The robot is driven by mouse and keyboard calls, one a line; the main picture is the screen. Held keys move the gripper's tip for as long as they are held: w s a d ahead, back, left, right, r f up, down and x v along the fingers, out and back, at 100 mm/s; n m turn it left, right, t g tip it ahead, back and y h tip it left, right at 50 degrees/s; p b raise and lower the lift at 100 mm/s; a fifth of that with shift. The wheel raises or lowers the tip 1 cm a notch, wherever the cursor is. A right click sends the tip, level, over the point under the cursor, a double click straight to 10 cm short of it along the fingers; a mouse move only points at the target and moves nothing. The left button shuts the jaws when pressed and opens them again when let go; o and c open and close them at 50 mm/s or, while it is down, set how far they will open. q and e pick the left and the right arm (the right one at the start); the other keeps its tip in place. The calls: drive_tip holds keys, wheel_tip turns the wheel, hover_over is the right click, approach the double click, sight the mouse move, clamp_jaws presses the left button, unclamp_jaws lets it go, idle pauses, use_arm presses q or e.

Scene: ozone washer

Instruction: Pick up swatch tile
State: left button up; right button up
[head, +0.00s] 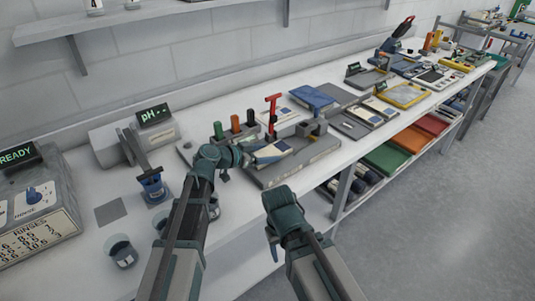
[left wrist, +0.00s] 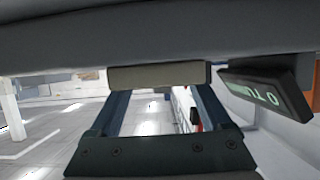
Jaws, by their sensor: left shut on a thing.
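My left gripper (head: 250,156) reaches right over the grey fixture on the bench. In the left wrist view a flat beige-grey piece (left wrist: 157,75) spans between the left fingers, which are shut on it; it looks like the edge of a tile. In the head view a pale tile with a blue patch (head: 272,152) shows right at the left fingertips, above the grey fixture (head: 304,162). I cannot tell whether it touches the fixture. My right gripper (head: 279,220) is low in front of the bench edge, and its finger opening is not clear.
A red-handled tool (head: 272,108) stands behind the fixture, beside green and orange upright pegs. A pH meter (head: 154,114), a cup of blue liquid (head: 153,187) and a rinse machine (head: 35,205) stand left. Trays and a blue cloth (head: 313,98) crowd the bench to the right.

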sight(266, 154)
use_arm(q)
drive_tip(key=shift+r, duration=0.2)
wheel_tip(266, 154, up, 28)
drive_tip(key=p, duration=2.8)
drive_tip(key=shift+f, duration=0.2)
drive_tip(key=shift+f, duration=0.1)
wheel_tip(266, 154, down, 24)
drive_tip(key=b, duration=2.4)
wheel_tip(266, 154, down, 4)
drive_tip(key=b, duration=0.3)
drive_tip(key=shift+r+b, duration=0.25)
drive_tip(key=shift+b, duration=0.1)
